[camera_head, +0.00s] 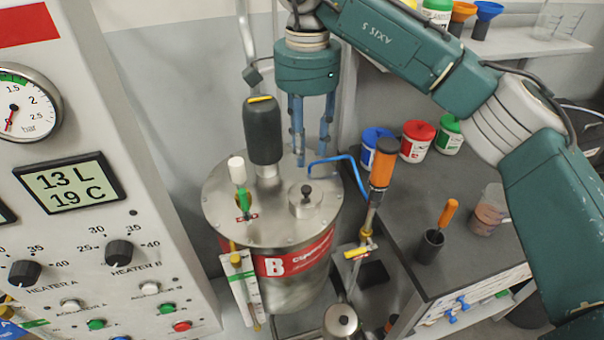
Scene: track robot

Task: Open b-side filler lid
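The B tank (282,268) is a steel vessel with a red band marked "B". On the right of its flat top sits the small round filler lid (306,208), a metal disc with a black knob (306,190). The lid looks shut. My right gripper (311,156) points down with its two blue fingers apart and nothing between them. It hangs over the back right of the tank top, above the lid in the picture and apart from the knob. My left gripper is not in view.
A dark motor housing (262,130) stands on the tank top, left of the lid. A white-and-green valve (239,180) is at the left. A blue hose (340,160) and an orange-handled tool (381,165) are right of the lid. The control panel (95,130) fills the left.

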